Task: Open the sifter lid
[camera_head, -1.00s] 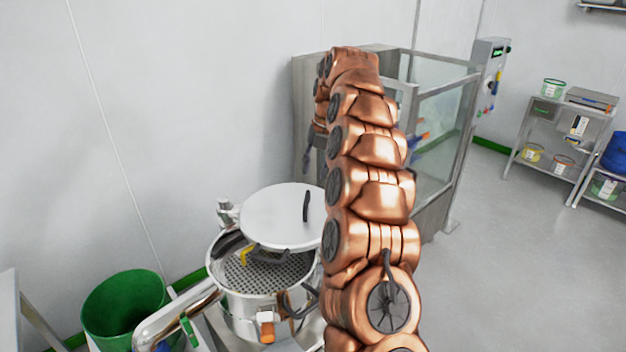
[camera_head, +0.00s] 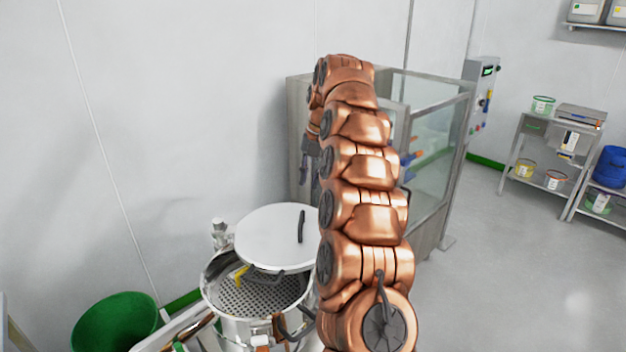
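The sifter (camera_head: 243,325) is a round steel drum at the bottom centre. Its white lid (camera_head: 268,232), with a black handle (camera_head: 301,226), stands raised and tilted above the drum. A gap shows the perforated mesh (camera_head: 255,298) inside. My copper arm hides the lid's right edge and part of the drum. My gripper (camera_head: 306,178) is small and dark, hanging down behind my arm above the lid in the picture, apart from the handle. Its fingers are too small and partly hidden to tell whether they are open.
A green bin (camera_head: 118,322) stands left of the sifter. A glass-walled steel cabinet (camera_head: 437,140) stands behind my arm. Steel shelves (camera_head: 545,150) with tubs are at the right. The floor (camera_head: 500,270) between is clear.

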